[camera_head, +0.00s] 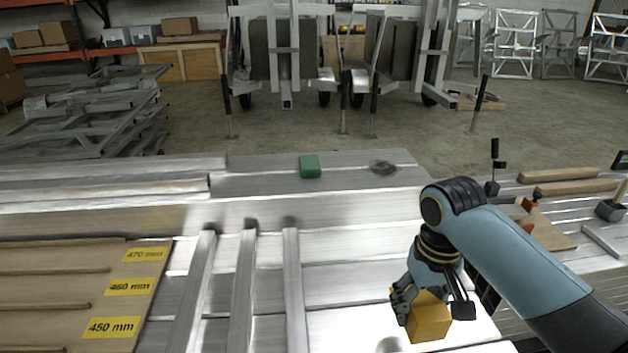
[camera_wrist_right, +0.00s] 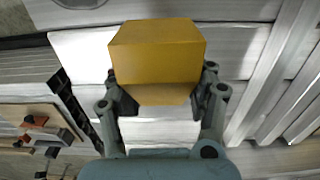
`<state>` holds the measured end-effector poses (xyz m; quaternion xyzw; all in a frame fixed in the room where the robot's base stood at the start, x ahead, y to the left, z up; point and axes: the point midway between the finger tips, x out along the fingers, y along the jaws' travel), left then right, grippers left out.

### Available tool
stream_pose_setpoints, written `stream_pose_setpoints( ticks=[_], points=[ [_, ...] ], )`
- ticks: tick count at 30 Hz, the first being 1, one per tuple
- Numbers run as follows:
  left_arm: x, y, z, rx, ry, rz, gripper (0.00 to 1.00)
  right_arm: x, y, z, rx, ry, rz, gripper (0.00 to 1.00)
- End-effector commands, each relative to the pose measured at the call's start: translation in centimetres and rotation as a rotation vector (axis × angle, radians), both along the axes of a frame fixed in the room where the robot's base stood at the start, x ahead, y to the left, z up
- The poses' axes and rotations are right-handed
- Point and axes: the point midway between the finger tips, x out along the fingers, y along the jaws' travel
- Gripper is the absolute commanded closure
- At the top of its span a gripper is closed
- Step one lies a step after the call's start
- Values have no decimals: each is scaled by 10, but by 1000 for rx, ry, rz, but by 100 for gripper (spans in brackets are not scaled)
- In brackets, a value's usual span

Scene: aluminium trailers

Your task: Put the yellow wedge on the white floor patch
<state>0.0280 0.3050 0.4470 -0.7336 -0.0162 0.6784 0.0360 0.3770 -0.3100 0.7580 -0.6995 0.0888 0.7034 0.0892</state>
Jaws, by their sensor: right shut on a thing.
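The yellow wedge (camera_head: 428,318) is a block between the fingers of my right gripper (camera_head: 432,303), near the bottom of the head view. It also fills the upper middle of the right wrist view (camera_wrist_right: 157,55), with a finger on each side. My right gripper is shut on it. A bright white patch (camera_head: 340,328) lies on the metal floor below and to the left of the wedge. A dark shadow falls on it, and the wedge appears to be above the surface. The patch's edges are partly hidden by my arm. My left gripper is not in view.
A green block (camera_head: 310,166) sits on the far metal deck. Metal bars (camera_head: 292,290) lie left of the patch, beside a board with yellow millimetre labels (camera_head: 130,286). Wooden pieces (camera_head: 560,174) and clamps stand at the right. Trailer frames stand behind.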

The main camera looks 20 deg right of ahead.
Motion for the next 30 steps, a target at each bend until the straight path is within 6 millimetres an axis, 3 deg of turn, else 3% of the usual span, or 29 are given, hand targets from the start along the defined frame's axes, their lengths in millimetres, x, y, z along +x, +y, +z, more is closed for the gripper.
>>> stream_pose_setpoints(
  ticks=[17, 25, 30],
  points=[
    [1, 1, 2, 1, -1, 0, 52, 1, 0, 3, -1, -3, 0, 92],
    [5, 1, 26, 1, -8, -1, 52, -32, 34, 20, 0, -5, -4, 92],
    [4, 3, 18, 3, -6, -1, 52, -16, 49, 4, -1, -6, -6, 92]
  ],
)
